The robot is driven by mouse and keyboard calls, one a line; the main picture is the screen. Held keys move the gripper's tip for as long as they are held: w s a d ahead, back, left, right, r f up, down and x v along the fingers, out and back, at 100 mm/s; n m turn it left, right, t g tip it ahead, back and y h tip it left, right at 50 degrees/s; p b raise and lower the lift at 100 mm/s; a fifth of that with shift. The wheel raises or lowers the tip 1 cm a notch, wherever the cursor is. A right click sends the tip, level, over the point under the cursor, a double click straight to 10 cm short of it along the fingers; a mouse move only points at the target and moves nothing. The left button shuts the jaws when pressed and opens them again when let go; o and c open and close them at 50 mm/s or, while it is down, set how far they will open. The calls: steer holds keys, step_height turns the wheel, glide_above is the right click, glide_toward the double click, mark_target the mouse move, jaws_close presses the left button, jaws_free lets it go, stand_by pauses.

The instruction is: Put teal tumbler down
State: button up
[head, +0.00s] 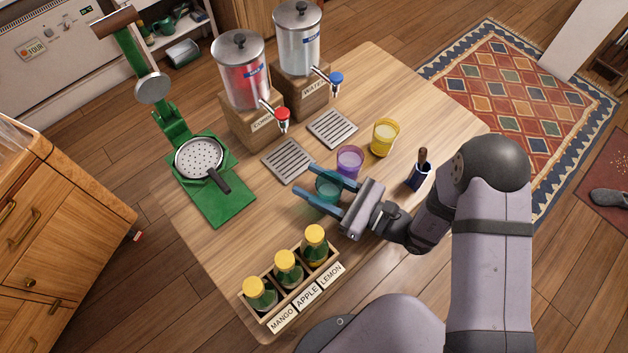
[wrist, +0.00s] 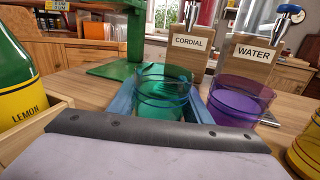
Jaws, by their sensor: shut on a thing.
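The teal tumbler (head: 327,188) is a clear teal cup, upright on or just above the wooden table; I cannot tell whether its base touches. My gripper (head: 308,182) is shut on it, with one blue finger on each side. In the wrist view the tumbler (wrist: 162,95) stands between the blue fingers, and its lower part is hidden behind the gripper body. A purple tumbler (head: 349,161) is close beside it, on the far side of one finger; it also shows in the wrist view (wrist: 236,100).
A yellow tumbler (head: 384,138) stands behind the purple one. Two drip trays, one near the cordial dispenser (head: 289,160) and one near the water dispenser (head: 332,128), are empty. A green press (head: 205,165) is left, a bottle rack (head: 292,290) in front. Table between press and gripper is clear.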

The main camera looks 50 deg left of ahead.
steer(key=o, duration=0.8)
steer(key=shift+f, duration=0.1)
steer(key=shift+o, duration=0.5)
steer(key=shift+r, duration=0.25)
steer(key=shift+o, duration=0.2)
steer(key=b+v, duration=0.1)
steer(key=v, duration=1.1)
